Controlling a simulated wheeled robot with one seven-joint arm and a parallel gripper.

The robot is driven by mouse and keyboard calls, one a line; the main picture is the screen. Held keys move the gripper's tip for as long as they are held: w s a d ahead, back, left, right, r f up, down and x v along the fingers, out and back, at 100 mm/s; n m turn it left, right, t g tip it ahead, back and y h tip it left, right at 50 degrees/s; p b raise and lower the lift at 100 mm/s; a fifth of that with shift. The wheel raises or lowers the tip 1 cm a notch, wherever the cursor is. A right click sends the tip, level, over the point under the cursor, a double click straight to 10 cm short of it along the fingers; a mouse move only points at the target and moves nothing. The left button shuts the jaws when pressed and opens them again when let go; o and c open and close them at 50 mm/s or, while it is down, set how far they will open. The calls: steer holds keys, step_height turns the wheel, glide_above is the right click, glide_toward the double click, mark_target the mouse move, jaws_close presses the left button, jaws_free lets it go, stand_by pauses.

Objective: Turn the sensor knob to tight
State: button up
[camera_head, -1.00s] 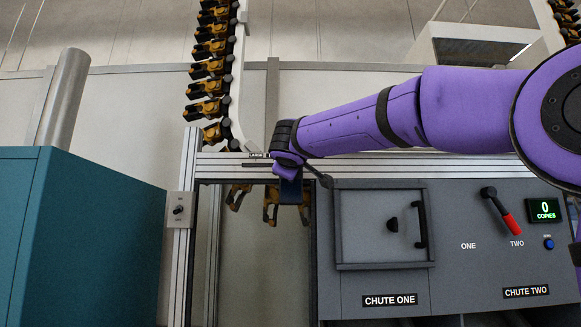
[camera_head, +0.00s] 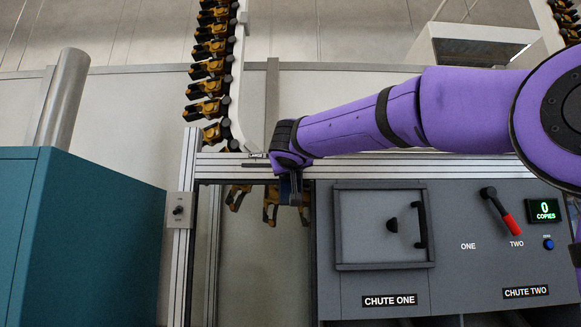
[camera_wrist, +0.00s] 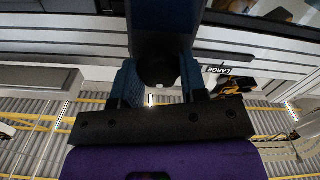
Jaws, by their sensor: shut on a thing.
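My gripper (camera_wrist: 159,84) has its two blue fingers on either side of a dark round knob (camera_wrist: 158,72) with a small pale spot, and is shut on it. A dark blue block (camera_wrist: 162,28) lies just beyond the knob in the wrist view. A LARGE label (camera_wrist: 230,71) is on the light rail to the right of the knob. In the head view my gripper (camera_head: 290,186) is at the aluminium rail (camera_head: 400,168), left of chute one. The knob is hidden there, and its pointer and any tight marking cannot be made out.
Orange and black grippers hang on the conveyor (camera_head: 209,70) above and behind. A teal cabinet (camera_head: 75,240) stands left, with a small switch box (camera_head: 179,210) on the post beside it. A grey panel with chute one's door (camera_head: 380,225) and a red-handled lever (camera_head: 508,222) is right.

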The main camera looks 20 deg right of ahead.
steer(key=shift+f+m, duration=0.15)
steer(key=shift+m, duration=0.45)
steer(key=o, duration=0.9)
steer(key=v, duration=1)
steer(key=shift+s+a, duration=0.15)
steer(key=shift+s, duration=0.25)
